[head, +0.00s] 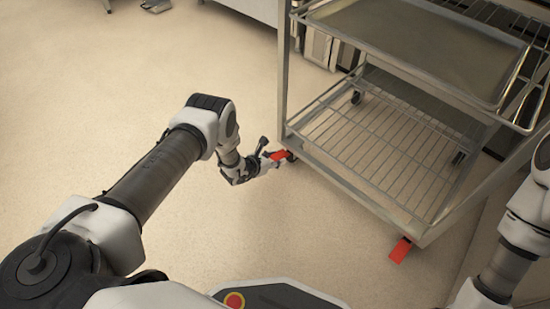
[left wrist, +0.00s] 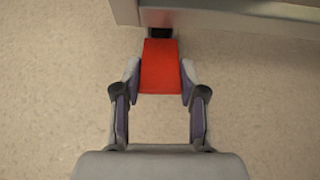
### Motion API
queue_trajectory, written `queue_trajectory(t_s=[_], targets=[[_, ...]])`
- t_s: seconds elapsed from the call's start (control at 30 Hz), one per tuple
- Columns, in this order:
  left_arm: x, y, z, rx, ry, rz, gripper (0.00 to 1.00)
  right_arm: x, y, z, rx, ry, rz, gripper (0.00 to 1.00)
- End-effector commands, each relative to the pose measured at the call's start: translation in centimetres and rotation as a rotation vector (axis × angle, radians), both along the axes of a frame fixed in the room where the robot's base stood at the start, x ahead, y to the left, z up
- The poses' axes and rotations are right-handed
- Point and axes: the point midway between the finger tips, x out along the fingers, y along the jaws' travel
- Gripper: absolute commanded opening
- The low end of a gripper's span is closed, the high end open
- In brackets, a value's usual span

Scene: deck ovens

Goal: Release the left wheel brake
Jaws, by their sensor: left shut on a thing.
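The left wheel brake is a flat red pedal (head: 279,155) at the near left corner of the wheeled rack (head: 282,85). In the left wrist view the red pedal (left wrist: 160,67) sticks out from under the rack's lower rail (left wrist: 230,20). My left gripper (head: 270,160) is low by the floor at that corner. In the left wrist view its two fingers (left wrist: 160,85) are on either side of the pedal and shut on it. The wheel behind the pedal is mostly hidden. My right arm shows at the right edge, but its gripper is out of view.
A second red pedal (head: 400,250) sits at the rack's near right corner. The rack holds a wire shelf (head: 385,150) low down and a metal tray (head: 420,45) above. The floor (head: 80,120) to the left of the rack is clear.

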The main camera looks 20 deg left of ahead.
Motion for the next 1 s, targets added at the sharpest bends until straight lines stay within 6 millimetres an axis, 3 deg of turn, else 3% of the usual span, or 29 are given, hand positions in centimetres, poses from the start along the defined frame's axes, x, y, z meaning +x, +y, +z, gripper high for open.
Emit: queue_trajectory(t_s=[0.1, 0.13, 0.17, 0.2, 0.6, 1.0], targets=[[0.1, 0.0, 0.0, 0.0, -0.001, 0.001, 0.0, 0.0, 0.0, 0.0, 0.0, 0.0, 0.0, 0.4], [0.1, 0.0, 0.1, 0.0, -0.002, 0.001, 0.52, 0.0, 0.0, 0.0, 0.0, 0.0, 0.0, 0.4], [0.1, 0.0, 0.1, 0.0, -0.002, 0.001, 0.62, 0.0, 0.0, 0.0, 0.0, 0.0, 0.0, 0.4], [0.1, 0.0, 0.0, 0.0, -0.002, 0.001, 0.67, 0.0, 0.0, 0.0, 0.0, 0.0, 0.0, 0.4], [-0.7, 0.3, 0.5, 0.0, -0.001, 0.001, 0.67, 0.0, 0.0, 0.0, 0.0, 0.0, 0.0, 0.4], [-8.1, 3.0, 5.2, -0.002, 0.0, 0.003, 0.67, 0.0, 0.0, 0.0, 0.0, 0.0, 0.0, 0.4]])
